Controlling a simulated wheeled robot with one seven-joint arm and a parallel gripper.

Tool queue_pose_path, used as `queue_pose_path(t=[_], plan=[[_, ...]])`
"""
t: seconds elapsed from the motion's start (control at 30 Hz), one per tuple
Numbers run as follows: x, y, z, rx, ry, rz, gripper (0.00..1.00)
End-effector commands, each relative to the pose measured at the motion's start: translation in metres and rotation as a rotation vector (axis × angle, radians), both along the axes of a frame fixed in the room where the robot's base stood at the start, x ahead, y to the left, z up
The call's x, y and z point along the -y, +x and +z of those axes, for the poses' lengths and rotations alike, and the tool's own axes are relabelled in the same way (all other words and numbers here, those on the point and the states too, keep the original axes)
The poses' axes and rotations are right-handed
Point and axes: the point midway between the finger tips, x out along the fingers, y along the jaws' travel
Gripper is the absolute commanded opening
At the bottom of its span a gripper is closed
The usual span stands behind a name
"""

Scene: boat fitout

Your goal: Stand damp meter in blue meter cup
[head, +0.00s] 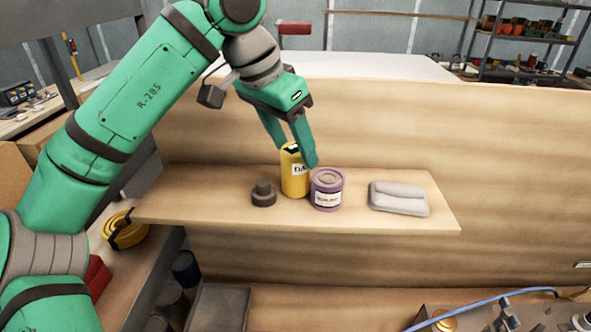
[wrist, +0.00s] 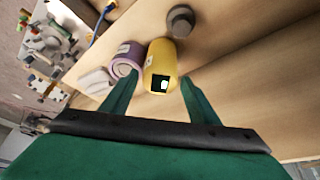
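The yellow damp meter (head: 294,181) stands upright on the wooden shelf, its label partly readable as "DA". It also shows in the wrist view (wrist: 161,56), with a dark screen on its top end. My gripper (head: 296,156) is open at the meter's top. In the wrist view the fingers (wrist: 159,77) are spread to either side of the meter, with gaps visible; I cannot tell how far down they reach. A dark blue cup (head: 186,267), apparently the meter cup, stands low at the left, below the shelf; its inside is hard to see.
A purple labelled tin (head: 327,190) stands close to the meter's right. A dark grey knobbed piece (head: 263,193) stands to its left. Dark cups (head: 172,301) stand near the blue one.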

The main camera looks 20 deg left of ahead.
Motion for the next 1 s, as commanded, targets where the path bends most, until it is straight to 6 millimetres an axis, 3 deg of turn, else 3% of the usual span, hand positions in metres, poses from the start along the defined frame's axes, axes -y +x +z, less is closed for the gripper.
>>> queue_pose_path(t=[0.03,0.2,0.63,0.83,1.0], plan=[[0.0,0.0,0.0,0.0,0.0,0.0,0.42],[0.0,0.0,0.0,0.0,0.0,0.0,0.01],[0.0,0.0,0.009,0.0,0.001,0.0,0.0],[0.0,-0.001,0.036,0.002,0.0,0.0,0.0],[-0.004,-0.027,0.064,0.003,0.001,0.001,0.0]])
